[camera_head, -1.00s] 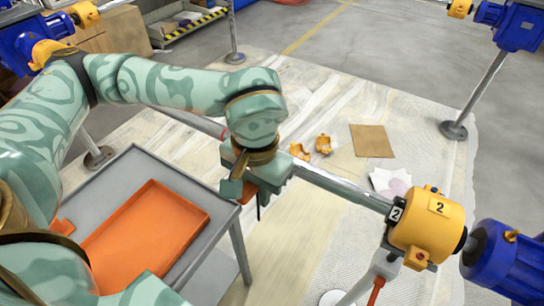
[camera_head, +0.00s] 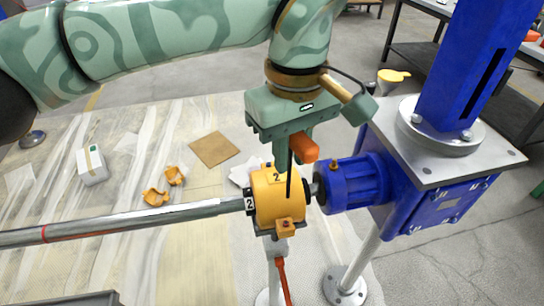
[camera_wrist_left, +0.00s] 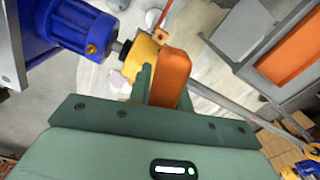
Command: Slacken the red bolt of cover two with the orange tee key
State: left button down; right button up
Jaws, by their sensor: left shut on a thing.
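Cover two (camera_head: 268,205) is a yellow drum marked 2, around the shaft line beside a blue gearbox. A small yellow block on its front carries the red bolt (camera_head: 285,225), small in view. My left gripper (camera_head: 291,150) is above the cover, shut on the orange tee key (camera_head: 304,147). The key's dark shank points down in front of the cover, its tip above the block; a gap seems to show. In the left wrist view the key's orange handle (camera_wrist_left: 171,77) is between the fingers and hides part of the cover (camera_wrist_left: 145,50). My right gripper is out of view.
The blue gearbox (camera_head: 350,185) and tall blue jack column (camera_head: 455,65) stand close on the right. A long grey shaft (camera_head: 150,217) runs left from the cover. Orange broken pieces (camera_head: 155,197), brown card (camera_head: 214,149) and a white box (camera_head: 91,165) lie on the floor sheet.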

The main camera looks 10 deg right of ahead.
aim_at(288, 184)
pick_arm(q)
notch_tip(288, 184, down, 7)
jog(key=shift+s+r, duration=0.1)
jog(key=shift+m, duration=0.5)
jog(key=m, duration=0.8)
jog(key=shift+a, duration=0.1)
jog(key=shift+f, duration=0.5)
dwell(0.4)
